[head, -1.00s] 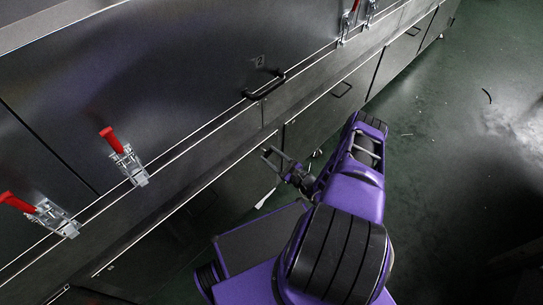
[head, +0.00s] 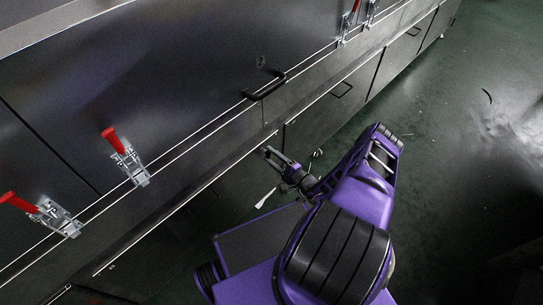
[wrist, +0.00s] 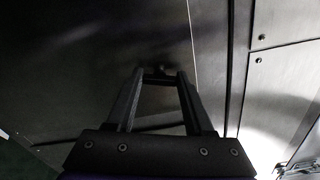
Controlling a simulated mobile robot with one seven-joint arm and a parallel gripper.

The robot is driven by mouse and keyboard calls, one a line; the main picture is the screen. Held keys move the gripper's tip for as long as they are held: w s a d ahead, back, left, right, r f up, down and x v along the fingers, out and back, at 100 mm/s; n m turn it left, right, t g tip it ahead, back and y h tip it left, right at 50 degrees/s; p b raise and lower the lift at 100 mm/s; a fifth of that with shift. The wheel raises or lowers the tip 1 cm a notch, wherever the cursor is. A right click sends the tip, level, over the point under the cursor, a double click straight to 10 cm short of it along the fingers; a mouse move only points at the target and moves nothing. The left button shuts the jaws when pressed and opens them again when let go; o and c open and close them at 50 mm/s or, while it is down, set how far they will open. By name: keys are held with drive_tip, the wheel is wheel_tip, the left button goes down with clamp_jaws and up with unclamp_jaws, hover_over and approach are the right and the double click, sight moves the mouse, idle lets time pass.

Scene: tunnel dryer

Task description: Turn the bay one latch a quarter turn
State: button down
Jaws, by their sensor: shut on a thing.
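My gripper (head: 268,152) reaches to the dark lower panel of the dryer in the head view. In the wrist view, the two black fingers of my gripper (wrist: 161,76) point at the dark panel and are shut on a small dark latch (wrist: 157,72) that sticks out between their tips. Most of the latch is hidden by the fingertips, and its exact angle cannot be told. In the head view the latch is too small and dark to make out.
Red-handled toggle clamps (head: 127,157) line the upper doors' lower edge. A black handle (head: 265,85) sits below a number plate (head: 261,61). A lower-door handle (head: 342,90) is further right. The green floor (head: 440,150) is mostly clear, with small debris.

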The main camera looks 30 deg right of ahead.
drive_tip(key=shift+n+p, duration=0.3)
drive_tip(key=shift+n, duration=1.5)
drive_tip(key=shift+c, duration=1.4)
unclamp_jaws()
drive_tip(key=shift+s+d+f, duration=0.1)
